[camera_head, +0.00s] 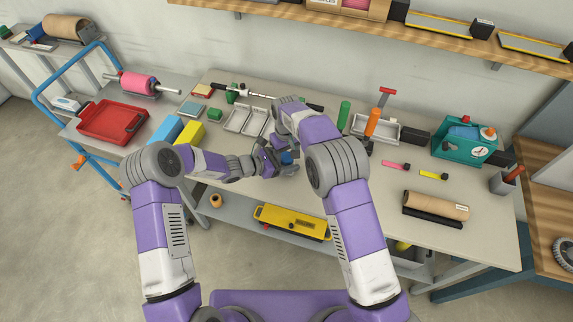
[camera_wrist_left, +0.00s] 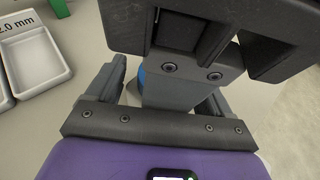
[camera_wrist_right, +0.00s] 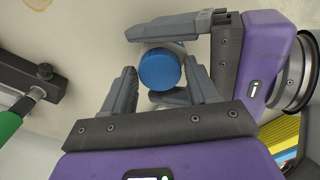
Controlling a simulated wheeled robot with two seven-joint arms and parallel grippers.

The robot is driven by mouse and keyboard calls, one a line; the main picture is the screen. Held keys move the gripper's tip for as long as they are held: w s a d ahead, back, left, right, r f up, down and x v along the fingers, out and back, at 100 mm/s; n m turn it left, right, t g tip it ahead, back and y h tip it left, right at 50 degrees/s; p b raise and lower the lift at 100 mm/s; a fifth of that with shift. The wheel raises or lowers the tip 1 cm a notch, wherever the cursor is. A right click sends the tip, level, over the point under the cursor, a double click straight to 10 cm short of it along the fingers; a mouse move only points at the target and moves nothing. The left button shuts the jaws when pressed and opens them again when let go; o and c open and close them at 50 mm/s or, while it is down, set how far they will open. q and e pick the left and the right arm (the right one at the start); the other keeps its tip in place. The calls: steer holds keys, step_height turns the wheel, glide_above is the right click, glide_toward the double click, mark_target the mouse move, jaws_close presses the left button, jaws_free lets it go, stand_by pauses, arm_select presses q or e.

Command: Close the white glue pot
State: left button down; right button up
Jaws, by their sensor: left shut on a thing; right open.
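The white glue pot is mostly hidden between the grippers; a sliver of its white body (camera_wrist_right: 180,45) shows in the right wrist view. A round blue lid (camera_wrist_right: 160,68) is at its top, and shows as a blue spot in the head view (camera_head: 287,157). Whether the lid is seated or loose I cannot tell. My left gripper (camera_wrist_right: 166,66) comes in from the right of that view and is shut on the pot, one finger on each side. My right gripper (camera_wrist_right: 161,88) is open, its fingers apart on either side of the lid.
The two grippers are close together and cross in the left wrist view. A green-handled tool (camera_wrist_right: 22,115) lies nearby.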

steer(key=shift+f, duration=0.25)
steer(key=c, duration=0.9)
steer(key=m, duration=0.8)
steer(key=o, duration=1.3)
steer(key=shift+c, duration=0.2)
steer(key=shift+r, duration=4.1)
